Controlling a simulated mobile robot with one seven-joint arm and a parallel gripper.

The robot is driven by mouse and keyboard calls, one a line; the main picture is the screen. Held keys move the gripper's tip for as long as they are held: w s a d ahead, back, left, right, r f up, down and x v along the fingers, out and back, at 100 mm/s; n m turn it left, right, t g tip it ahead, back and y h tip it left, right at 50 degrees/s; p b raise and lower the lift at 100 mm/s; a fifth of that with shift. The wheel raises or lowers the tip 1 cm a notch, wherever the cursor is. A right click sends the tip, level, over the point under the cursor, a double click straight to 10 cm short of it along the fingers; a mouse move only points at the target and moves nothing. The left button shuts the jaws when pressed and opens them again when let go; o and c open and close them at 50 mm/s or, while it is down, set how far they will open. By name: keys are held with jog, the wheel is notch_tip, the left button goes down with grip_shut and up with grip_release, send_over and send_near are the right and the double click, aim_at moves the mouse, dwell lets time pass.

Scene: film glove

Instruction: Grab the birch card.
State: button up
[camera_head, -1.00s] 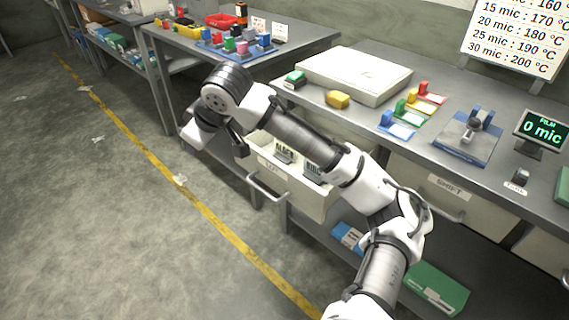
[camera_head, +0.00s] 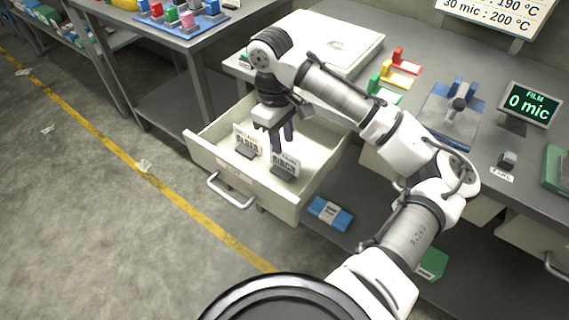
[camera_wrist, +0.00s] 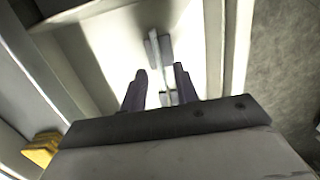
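The birch card (camera_head: 285,162) is a small white card lettered BIRCH. It stands in a dark holder inside the open drawer, near its front right. My gripper (camera_head: 283,146) points down over the drawer, just above and behind the birch card. The wrist view shows its two dark fingers (camera_wrist: 160,72) apart, with nothing seen held. Thin upright shapes (camera_wrist: 166,50) show edge-on beyond the fingers, and I cannot tell there which card is which.
A similar card lettered ALDER (camera_head: 246,141) stands to the left in the same drawer. The drawer's (camera_head: 242,186) walls surround both cards. The worktop (camera_head: 395,125) with a white box (camera_head: 327,42) and coloured blocks lies behind. A blue packet (camera_head: 330,213) lies on the shelf below.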

aim_at(284, 152)
jog(key=shift+d+f+p, duration=0.2)
jog(key=shift+f+p, duration=0.05)
jog(key=shift+f, duration=1.6)
jog(key=shift+d+f+p, duration=0.15)
jog(key=shift+f+p, duration=0.1)
jog(key=shift+f, duration=1.55)
jog(key=shift+f, duration=0.25)
grip_shut()
